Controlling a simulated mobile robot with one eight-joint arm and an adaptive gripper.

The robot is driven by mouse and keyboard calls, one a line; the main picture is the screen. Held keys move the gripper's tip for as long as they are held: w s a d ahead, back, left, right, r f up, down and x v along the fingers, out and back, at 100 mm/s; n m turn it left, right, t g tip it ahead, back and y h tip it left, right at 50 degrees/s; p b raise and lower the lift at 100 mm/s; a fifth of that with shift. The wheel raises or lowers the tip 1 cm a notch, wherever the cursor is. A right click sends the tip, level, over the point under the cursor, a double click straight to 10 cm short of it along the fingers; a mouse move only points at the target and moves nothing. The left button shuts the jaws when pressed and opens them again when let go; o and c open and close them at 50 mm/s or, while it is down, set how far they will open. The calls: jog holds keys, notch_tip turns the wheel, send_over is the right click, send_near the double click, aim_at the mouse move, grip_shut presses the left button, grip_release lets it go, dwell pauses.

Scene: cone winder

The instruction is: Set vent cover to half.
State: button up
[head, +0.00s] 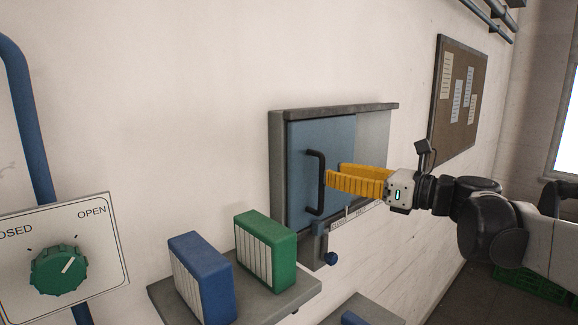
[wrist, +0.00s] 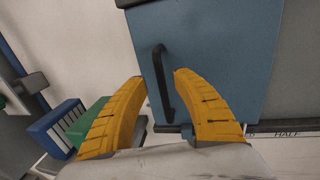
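The vent cover (head: 300,150) is a flat blue panel in a grey frame on the wall. It fills the left of the frame, and a paler strip is bare at the right. Its black upright handle (head: 316,182) is near the panel's left side. My gripper (head: 333,174) has yellow fingers spread apart, with the tips close to the handle. In the wrist view the handle (wrist: 159,70) shows between the fingertips; I cannot tell whether they touch it. A scale strip (head: 357,211) runs below, and the word HALF (wrist: 287,134) shows right of the cover in the wrist view.
A grey shelf (head: 250,297) holds a blue binder (head: 203,278) and a green binder (head: 266,238), left of my gripper. A green dial (head: 58,270) is at far left. A notice board (head: 458,100) hangs behind.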

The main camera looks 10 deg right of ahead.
aim_at(336, 158)
jog(key=shift+p+x, duration=0.3)
jog(key=shift+x, duration=1.85)
jog(key=shift+d, duration=0.1)
grip_shut()
jog(key=w+d, duration=0.2)
jog(key=d, duration=0.1)
jog(key=w+d+b, duration=0.1)
jog(key=w+d, duration=0.1)
jog(key=d, duration=0.1)
jog(key=w+d, duration=0.2)
jog(key=d, duration=0.1)
jog(key=shift+w+b, duration=0.2)
jog(key=shift+b, duration=0.15)
grip_release()
